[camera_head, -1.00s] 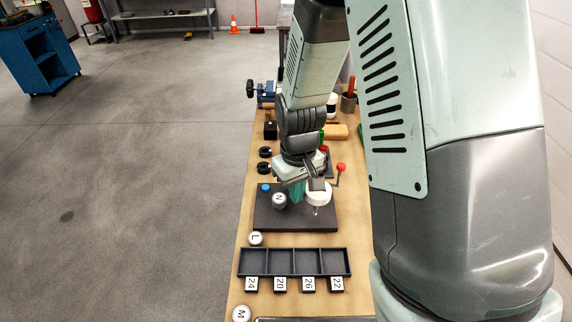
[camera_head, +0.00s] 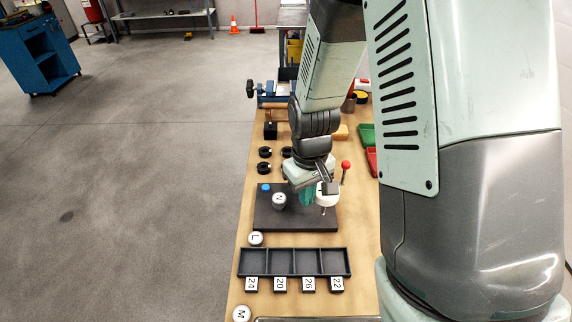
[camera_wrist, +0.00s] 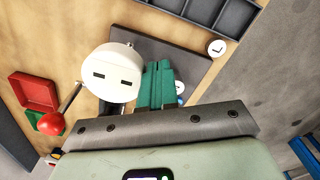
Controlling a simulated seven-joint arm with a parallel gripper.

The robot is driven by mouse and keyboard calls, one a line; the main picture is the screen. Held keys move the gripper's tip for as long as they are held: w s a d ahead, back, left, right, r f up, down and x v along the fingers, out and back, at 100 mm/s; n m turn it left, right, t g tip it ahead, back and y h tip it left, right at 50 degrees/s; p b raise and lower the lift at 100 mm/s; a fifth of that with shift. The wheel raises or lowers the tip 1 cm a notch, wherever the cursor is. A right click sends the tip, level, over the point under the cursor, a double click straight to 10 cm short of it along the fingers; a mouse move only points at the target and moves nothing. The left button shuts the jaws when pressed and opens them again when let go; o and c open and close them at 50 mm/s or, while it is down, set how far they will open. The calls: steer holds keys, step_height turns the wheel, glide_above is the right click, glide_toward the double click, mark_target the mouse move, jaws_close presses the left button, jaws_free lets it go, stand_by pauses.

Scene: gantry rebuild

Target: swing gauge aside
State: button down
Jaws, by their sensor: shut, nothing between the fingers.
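The gauge (camera_head: 327,198) is a white round head over the right part of a dark base plate (camera_head: 300,221). A lever with a red ball (camera_head: 346,165) stands behind it. In the wrist view the gauge (camera_wrist: 112,72) shows two dark slots, and a rod runs from it to the red ball (camera_wrist: 50,124). My gripper (camera_head: 306,202) has teal fingers, shut and empty, just left of the gauge. In the wrist view the fingers (camera_wrist: 156,78) are close beside the gauge's edge; I cannot tell whether they touch. The gauge's mount is partly hidden.
A grey-white knob (camera_head: 279,201) and a blue button (camera_head: 265,187) are on the plate's left. A dark compartment tray (camera_head: 294,275) with number tags lies in front. Several black rings (camera_head: 265,152) lie behind. Red (camera_head: 372,160) and green (camera_head: 366,136) bins are at the right.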

steer(key=shift+d, duration=0.1)
steer(key=shift+s+d, duration=0.15)
steer(key=shift+d, duration=0.45)
steer(key=shift+a, duration=0.1)
step_height(320, 180, up, 9)
steer(key=shift+a, duration=0.4)
stand_by(0.6)
steer(key=shift+r, duration=0.1)
stand_by(0.4)
